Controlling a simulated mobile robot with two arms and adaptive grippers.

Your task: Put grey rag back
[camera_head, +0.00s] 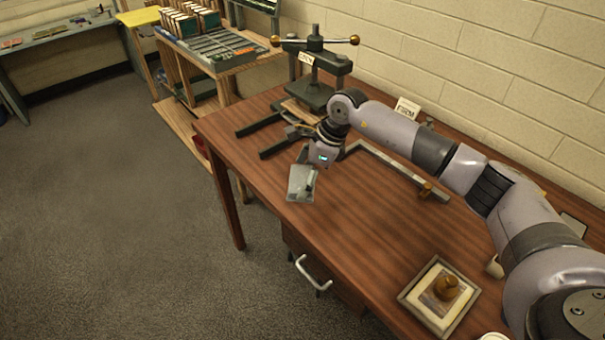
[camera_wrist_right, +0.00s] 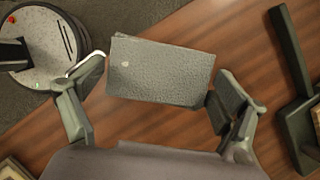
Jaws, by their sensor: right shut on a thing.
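The grey rag (camera_head: 301,184) is a flat, folded rectangle with a pebbled surface. It also shows in the wrist view (camera_wrist_right: 160,72), between the two fingers. My right gripper (camera_head: 307,168) is shut on the rag, with a finger at either side of it. In the head view they appear over the wooden table (camera_head: 375,230), near its front edge; the exact height above the top is hard to tell. My left gripper is not in view.
A dark press (camera_head: 316,72) stands at the table's back left. A metal corner square (camera_head: 395,170) lies behind my gripper. A framed tray (camera_head: 418,310) with a brass knob is at the front right. A shelf unit (camera_head: 225,60) stands beyond. The table's middle is clear.

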